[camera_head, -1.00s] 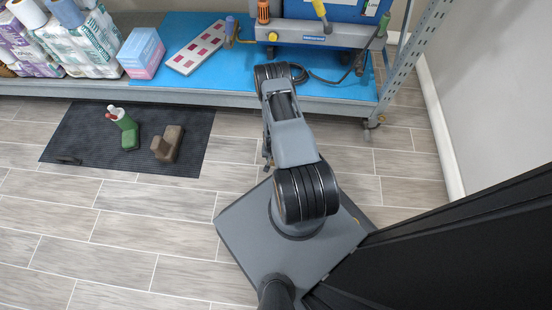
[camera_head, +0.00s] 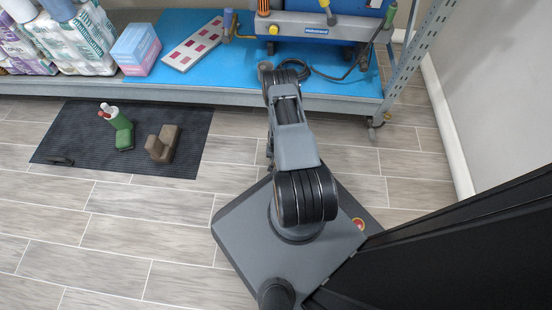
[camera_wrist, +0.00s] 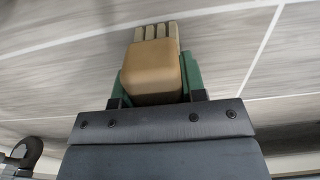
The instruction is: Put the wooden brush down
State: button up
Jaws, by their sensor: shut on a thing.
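The wooden brush (camera_wrist: 152,83) is a tan block with several pale bristle tufts at its far end. In the wrist view it sits between the green fingers of my gripper (camera_wrist: 158,76), which is shut on it. Grey floor planks show behind the brush, with no contact visible. In the head view my arm reaches toward the shelf, and I cannot make out the gripper or the brush there.
A low shelf with a blue mat (camera_head: 240,60) holds a pink-and-blue box (camera_head: 139,49), a sample card (camera_head: 193,43) and a blue machine (camera_head: 320,27). On the floor, a dark mat (camera_head: 75,140) bears a green bottle (camera_head: 119,130) and a brown block (camera_head: 163,146).

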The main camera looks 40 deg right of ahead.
jog(key=shift+f, duration=0.2)
jog(key=o, duration=1.1)
